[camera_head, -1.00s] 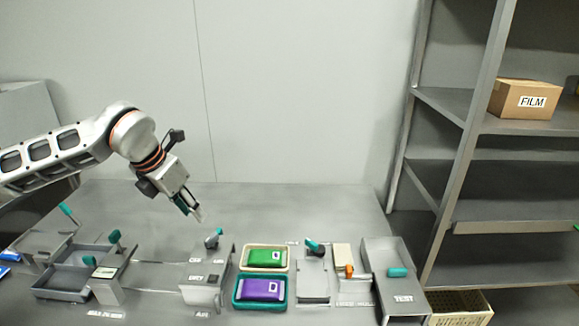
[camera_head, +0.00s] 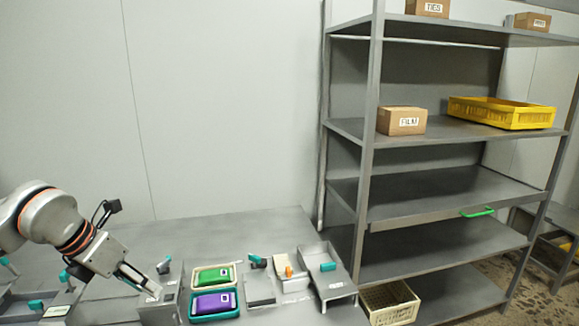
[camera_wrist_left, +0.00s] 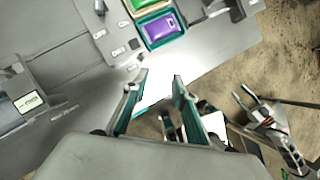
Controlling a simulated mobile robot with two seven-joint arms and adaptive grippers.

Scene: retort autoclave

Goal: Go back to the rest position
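My left gripper (camera_head: 150,287) is at the lower left of the head view, above the grey bench (camera_head: 235,228), pointing down and to the right. In the left wrist view its two fingers (camera_wrist_left: 155,90) stand apart with nothing between them. It is near a grey fixture with a teal handle (camera_head: 164,266), left of the trays. A gripper that looks like my right one (camera_wrist_left: 245,97) shows at the lower right of the left wrist view, over the floor, its fingers apart and empty. It is not in the head view.
A green pack (camera_head: 212,275) and a purple pack (camera_head: 212,302) lie in trays on the bench. A grey bin with a teal handle (camera_head: 328,280) stands to their right. Shelves (camera_head: 450,195) on the right hold boxes and a yellow crate (camera_head: 500,113). The wall side above the bench is clear.

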